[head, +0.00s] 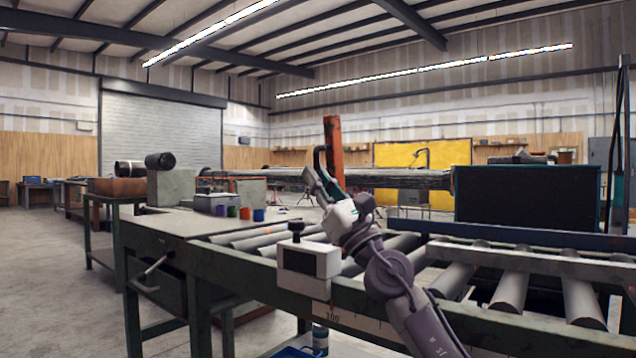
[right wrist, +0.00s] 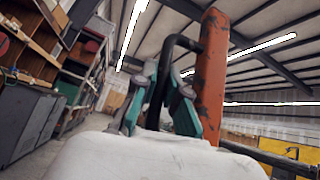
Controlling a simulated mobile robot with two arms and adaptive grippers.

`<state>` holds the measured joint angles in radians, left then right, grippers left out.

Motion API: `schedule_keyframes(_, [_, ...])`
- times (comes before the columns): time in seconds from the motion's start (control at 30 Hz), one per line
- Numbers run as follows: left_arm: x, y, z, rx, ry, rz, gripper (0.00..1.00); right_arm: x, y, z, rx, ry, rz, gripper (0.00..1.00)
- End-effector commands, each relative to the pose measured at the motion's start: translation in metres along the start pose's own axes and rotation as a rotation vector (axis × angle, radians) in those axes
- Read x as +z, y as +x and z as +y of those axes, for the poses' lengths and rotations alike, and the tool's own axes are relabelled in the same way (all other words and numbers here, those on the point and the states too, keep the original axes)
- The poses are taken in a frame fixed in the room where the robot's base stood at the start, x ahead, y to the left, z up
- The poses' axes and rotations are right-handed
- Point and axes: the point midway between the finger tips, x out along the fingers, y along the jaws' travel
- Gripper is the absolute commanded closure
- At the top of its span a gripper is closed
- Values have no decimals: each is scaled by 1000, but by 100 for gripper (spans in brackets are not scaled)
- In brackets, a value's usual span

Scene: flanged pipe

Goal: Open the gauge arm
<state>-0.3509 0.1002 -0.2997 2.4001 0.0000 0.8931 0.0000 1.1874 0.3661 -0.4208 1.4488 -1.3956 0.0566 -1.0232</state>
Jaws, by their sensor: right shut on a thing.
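The gauge arm is an upright orange bar (head: 334,150) with worn paint, standing above the roller bench in the head view. A black bent handle (head: 319,158) is fixed to its left side. In the right wrist view the orange bar (right wrist: 212,75) rises at the right and the black handle (right wrist: 170,62) curves from it down between the fingers. My right gripper (head: 318,184) is shut on the handle, with its green-edged fingers (right wrist: 162,100) on either side of it. The lower end of the bar is hidden behind my gripper. My left gripper is not in view.
A long pipe (head: 405,179) lies horizontally behind the arm, with a dark block (head: 525,197) at its right. Small coloured cups (head: 245,214) stand on the bench top at left. Rollers (head: 510,290) and a bench rail (head: 520,260) run along the right front. A small white box (head: 309,260) sits on the front rail.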

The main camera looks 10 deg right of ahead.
Motion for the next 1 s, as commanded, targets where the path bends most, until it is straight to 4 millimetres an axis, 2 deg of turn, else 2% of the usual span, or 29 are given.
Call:
schedule_keyframes(0.4, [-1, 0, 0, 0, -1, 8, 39, -1, 0, 0, 0, -1, 1, 100])
schedule_keyframes(0.43, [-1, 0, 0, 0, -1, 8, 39, -1, 0, 0, 0, -1, 1, 84])
schedule_keyframes(0.57, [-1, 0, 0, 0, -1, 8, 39, 0, 0, 0, 0, -1, 1, 63])
schedule_keyframes(0.87, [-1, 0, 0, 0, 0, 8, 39, 0, -1, 0, 1, -2, 0, 63])
schedule_keyframes(1.0, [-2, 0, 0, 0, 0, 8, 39, -1, -12, -1, 1, -5, 2, 63])
